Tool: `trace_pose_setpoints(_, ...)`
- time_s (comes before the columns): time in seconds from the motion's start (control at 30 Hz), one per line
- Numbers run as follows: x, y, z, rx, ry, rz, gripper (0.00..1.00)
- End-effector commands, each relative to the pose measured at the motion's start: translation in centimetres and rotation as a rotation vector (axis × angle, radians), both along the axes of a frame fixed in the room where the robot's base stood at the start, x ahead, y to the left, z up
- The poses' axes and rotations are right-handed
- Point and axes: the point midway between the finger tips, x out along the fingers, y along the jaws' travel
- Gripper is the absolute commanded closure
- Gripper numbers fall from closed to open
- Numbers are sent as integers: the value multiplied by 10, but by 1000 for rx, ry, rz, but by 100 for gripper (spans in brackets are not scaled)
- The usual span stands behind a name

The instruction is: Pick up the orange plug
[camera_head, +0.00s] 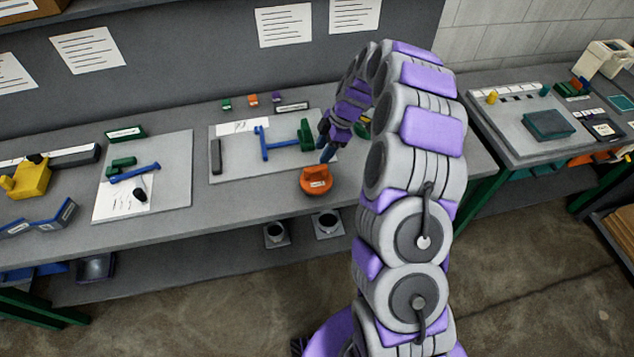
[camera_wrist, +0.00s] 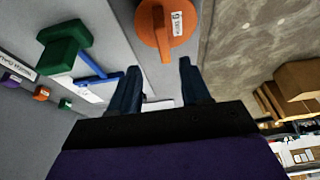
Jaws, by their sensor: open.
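The orange plug (camera_head: 316,181) is a round disc with a raised grip bar and a white label. It sits near the front edge of the grey workbench, just in front of a light grey board. In the wrist view the plug (camera_wrist: 167,28) lies beyond my fingertips, near the top edge, which cuts it off slightly. My gripper (camera_wrist: 158,68) is open and empty, its two dark blue fingers apart. In the head view my gripper (camera_head: 325,148) hangs just behind and above the plug, apart from it as far as I can tell.
A green block (camera_head: 306,135) and a blue T-shaped tool (camera_head: 265,143) lie on the board (camera_head: 228,172) beside my gripper. Small green, orange and purple pieces stand behind. A second board (camera_head: 177,165) with tools is left. The bench's front edge is close to the plug.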

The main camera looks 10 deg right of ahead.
Motion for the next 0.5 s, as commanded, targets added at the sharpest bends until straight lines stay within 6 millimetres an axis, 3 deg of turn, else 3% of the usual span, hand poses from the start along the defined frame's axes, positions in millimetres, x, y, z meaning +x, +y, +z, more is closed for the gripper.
trace_pose_setpoints(0.2, -1, 7, -31, 7, 4, -1, 53)
trace_pose_setpoints(0.5, -2, 10, -47, 9, 1, -1, 53)
